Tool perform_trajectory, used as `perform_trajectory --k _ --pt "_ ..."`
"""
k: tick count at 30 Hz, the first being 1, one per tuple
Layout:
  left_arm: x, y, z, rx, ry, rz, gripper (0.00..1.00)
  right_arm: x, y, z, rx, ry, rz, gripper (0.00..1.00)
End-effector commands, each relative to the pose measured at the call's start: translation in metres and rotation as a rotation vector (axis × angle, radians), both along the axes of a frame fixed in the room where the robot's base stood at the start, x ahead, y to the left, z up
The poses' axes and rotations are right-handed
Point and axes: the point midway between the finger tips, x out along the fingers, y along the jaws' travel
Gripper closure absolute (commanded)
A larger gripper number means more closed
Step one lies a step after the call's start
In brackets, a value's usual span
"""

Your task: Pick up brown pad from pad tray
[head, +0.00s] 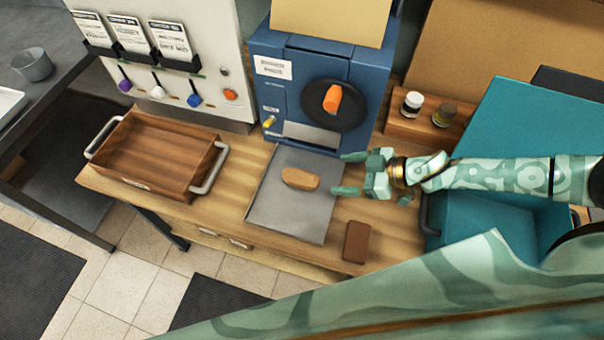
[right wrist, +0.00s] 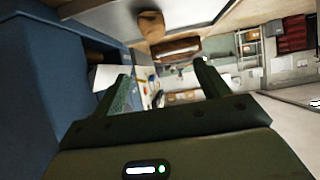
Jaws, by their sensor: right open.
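A tan-brown, rounded pad (head: 300,179) lies on a flat grey tray (head: 290,222) in front of the blue machine. It also shows at the top of the right wrist view (right wrist: 151,25). My right gripper (head: 347,173) is open and empty at the tray's right edge, its fingers pointing left toward the pad, with a gap between. In the right wrist view its two fingers (right wrist: 162,75) stand apart with nothing between them. A darker brown block (head: 356,241) lies on the wooden counter right of the tray. My left gripper is not in view.
The blue machine (head: 300,100) with an orange knob stands close behind the tray. A wooden tray with metal handles (head: 150,182) sits at left. A small wooden rack (head: 400,124) holds two jars behind my right arm. Teal bins (head: 520,120) stand at right.

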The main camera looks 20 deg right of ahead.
Motion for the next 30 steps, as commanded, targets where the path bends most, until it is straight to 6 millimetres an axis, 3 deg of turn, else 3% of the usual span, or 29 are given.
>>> perform_trajectory --k 4,11,22,30 --pt "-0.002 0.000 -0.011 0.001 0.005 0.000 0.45 0.005 0.006 -0.015 0.002 0.003 0.000 0.25" --pt "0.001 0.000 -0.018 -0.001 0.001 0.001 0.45 0.026 0.039 -0.035 0.002 0.001 0.002 0.25" --pt "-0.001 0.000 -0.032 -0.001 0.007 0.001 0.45 0.047 0.072 -0.061 0.002 0.003 0.001 0.25" --pt "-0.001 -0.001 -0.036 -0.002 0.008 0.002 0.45 0.058 0.087 -0.069 -0.001 0.003 -0.001 0.25"
